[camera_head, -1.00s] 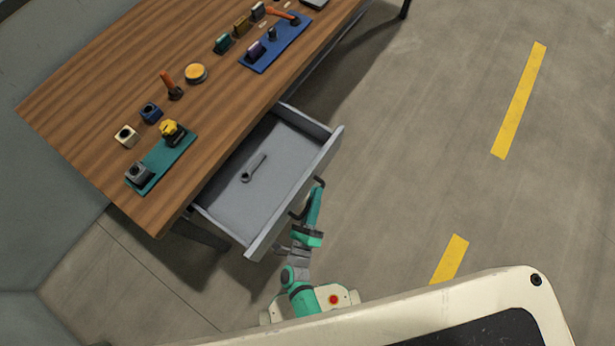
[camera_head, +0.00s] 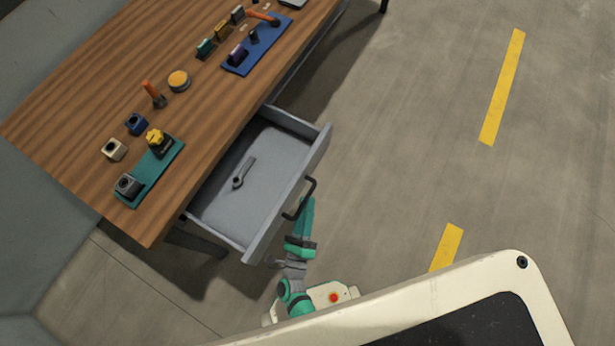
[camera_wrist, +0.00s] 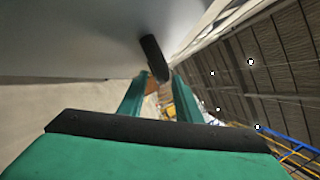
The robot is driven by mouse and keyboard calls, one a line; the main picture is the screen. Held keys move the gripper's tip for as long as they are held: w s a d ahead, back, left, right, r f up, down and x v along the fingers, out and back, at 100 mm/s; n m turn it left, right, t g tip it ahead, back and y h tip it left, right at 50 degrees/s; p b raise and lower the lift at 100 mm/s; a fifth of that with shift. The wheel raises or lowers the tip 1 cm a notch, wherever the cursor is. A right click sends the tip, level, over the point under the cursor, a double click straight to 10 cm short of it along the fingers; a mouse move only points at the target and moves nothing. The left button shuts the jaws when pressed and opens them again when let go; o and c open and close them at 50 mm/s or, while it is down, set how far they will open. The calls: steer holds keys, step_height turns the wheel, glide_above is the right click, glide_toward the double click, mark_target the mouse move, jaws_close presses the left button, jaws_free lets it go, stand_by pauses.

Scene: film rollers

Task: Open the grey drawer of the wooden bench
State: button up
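The grey drawer (camera_head: 230,214) stands pulled well out of the wooden bench (camera_head: 75,110), and its inside shows. Its dark bar handle (camera_head: 312,187) is on the drawer front and also shows in the wrist view (camera_wrist: 153,57). My gripper (camera_head: 307,202) is just outside the drawer front, close to the handle. In the wrist view, the green fingers of my gripper (camera_wrist: 160,85) are apart with a clear gap between them. The handle lies past the fingertips, and I see no grip on it. A grey wrench-like tool (camera_head: 243,174) lies in the drawer.
On the bench top are a teal mat (camera_head: 150,180), a blue mat (camera_head: 262,48), a yellow round piece (camera_head: 178,81) and several small blocks. The concrete floor (camera_head: 400,130) right of the drawer is clear, with yellow stripes (camera_head: 503,85).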

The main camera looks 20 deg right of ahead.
steer(key=v, duration=0.7)
